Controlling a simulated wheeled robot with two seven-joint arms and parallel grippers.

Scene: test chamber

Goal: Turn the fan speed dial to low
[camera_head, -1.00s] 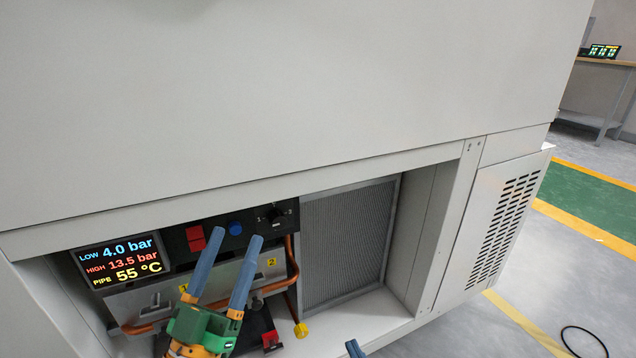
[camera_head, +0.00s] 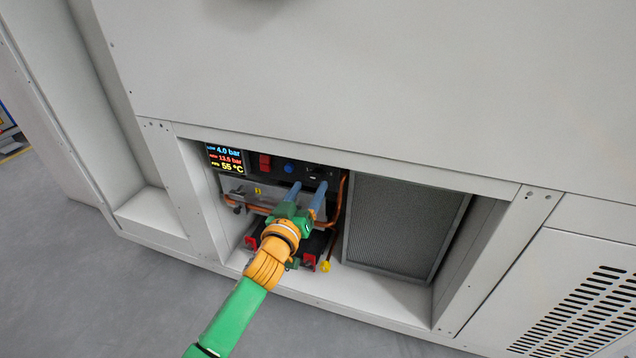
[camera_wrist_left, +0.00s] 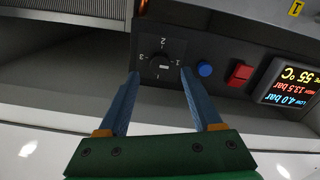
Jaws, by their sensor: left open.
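The fan speed dial (camera_head: 313,172) is a black rotary knob on the dark control panel inside the cabinet recess. In the left wrist view the dial (camera_wrist_left: 159,62) appears upside down, with numbers around it and a light mark on the knob. My left gripper (camera_head: 309,186) points at the panel, just below the dial in the head view. In the left wrist view its two blue fingers (camera_wrist_left: 159,73) are open and spread, with the dial framed between their tips. I cannot tell whether they touch it. My right gripper is not in view.
A blue button (camera_head: 289,168), a red rocker switch (camera_head: 265,162) and a lit display (camera_head: 225,159) sit left of the dial. Copper pipes (camera_head: 341,195) and a grey filter grille (camera_head: 400,225) are to the right. The recess frame surrounds everything. Grey floor lies in front.

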